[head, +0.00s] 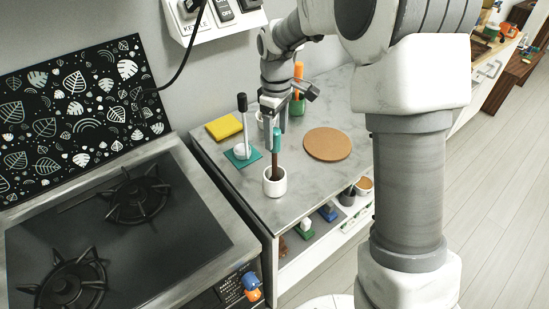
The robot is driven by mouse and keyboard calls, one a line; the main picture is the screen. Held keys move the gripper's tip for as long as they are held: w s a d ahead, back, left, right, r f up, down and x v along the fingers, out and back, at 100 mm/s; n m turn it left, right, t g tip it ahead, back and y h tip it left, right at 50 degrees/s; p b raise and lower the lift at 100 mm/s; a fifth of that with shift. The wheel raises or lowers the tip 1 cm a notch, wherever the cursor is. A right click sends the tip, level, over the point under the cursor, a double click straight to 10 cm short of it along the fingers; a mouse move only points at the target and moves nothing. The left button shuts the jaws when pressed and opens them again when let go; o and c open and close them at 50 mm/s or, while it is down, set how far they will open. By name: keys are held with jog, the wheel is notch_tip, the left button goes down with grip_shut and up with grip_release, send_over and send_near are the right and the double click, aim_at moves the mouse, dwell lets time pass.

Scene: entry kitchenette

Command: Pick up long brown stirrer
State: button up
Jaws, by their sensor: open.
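A long stirrer (276,160) stands nearly upright in a small white cup (275,187) near the counter's front left. Its lower part is dark brown and its upper part looks teal; its foot is hidden in the cup. My gripper (275,127) points down over the cup, with its fingers open around or beside the stirrer's top. I cannot tell whether they touch it.
The grey counter (232,184) holds a teal stand with a dark-handled tool (242,130), a yellow sponge (224,127), a round cork mat (328,145) and a green container (297,103). A stove (110,230) stands at left.

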aim_at(275, 147)
jog(key=shift+w+a+f, duration=0.1)
jog(key=shift+w+f, duration=0.05)
jog(key=shift+f, duration=1.25)
jog(key=shift+w+a+f, duration=0.1)
jog(key=shift+f, duration=1.3)
grip_shut()
